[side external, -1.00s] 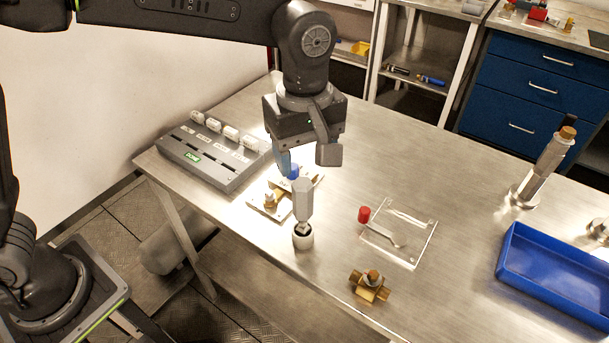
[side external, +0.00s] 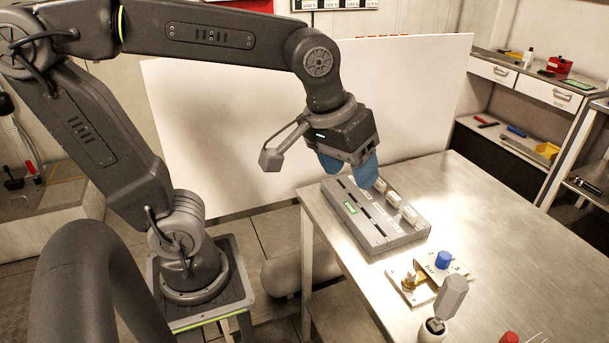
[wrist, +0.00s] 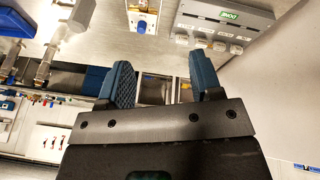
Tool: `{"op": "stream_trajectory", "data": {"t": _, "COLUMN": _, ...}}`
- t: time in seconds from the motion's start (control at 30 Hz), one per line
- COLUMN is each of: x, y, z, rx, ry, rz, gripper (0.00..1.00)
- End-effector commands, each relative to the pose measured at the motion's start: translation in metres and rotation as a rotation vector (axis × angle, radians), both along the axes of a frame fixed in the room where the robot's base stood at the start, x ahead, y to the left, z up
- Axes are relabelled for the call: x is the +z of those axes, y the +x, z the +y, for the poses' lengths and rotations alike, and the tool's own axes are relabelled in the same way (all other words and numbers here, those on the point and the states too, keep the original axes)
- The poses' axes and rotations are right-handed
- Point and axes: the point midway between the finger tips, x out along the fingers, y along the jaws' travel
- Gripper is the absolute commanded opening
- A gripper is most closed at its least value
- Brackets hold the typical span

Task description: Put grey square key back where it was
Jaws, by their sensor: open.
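A grey faceted handle, which looks like the grey square key (side external: 451,296), stands upright, slightly tilted, in a small white round holder (side external: 432,331) at the bottom right of the side view. Its lower end is hidden in the holder. My gripper (side external: 349,170) is open and empty, with blue fingertips, above the back of the grey slotted box (side external: 372,232), well away from the key. Both fingers show apart in the wrist view (wrist: 160,78), with nothing between them.
A brass valve on a plate with a blue knob (side external: 443,260) sits between box and key. White labelled blocks (side external: 392,199) line the box's right side. A red cap (side external: 509,338) shows at the bottom edge. A white panel (side external: 225,130) stands behind my arm. The table's right part is clear.

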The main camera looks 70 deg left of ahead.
Motion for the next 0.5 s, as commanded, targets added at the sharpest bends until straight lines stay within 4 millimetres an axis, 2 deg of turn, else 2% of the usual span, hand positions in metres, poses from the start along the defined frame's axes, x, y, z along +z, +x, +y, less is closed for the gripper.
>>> {"op": "stream_trajectory", "data": {"t": 0.03, "x": -0.004, "y": -0.015, "z": 0.013, "rx": -0.051, "ry": 0.029, "rz": -0.042, "gripper": 0.59}}
{"op": "stream_trajectory", "data": {"t": 0.2, "x": -0.021, "y": -0.045, "z": 0.034, "rx": -0.210, "ry": 0.131, "rz": -0.129, "gripper": 0.59}}
{"op": "stream_trajectory", "data": {"t": 0.3, "x": -0.028, "y": -0.053, "z": 0.039, "rx": -0.260, "ry": 0.167, "rz": -0.151, "gripper": 0.59}}
{"op": "stream_trajectory", "data": {"t": 0.5, "x": -0.031, "y": -0.056, "z": 0.041, "rx": -0.286, "ry": 0.184, "rz": -0.159, "gripper": 0.59}}
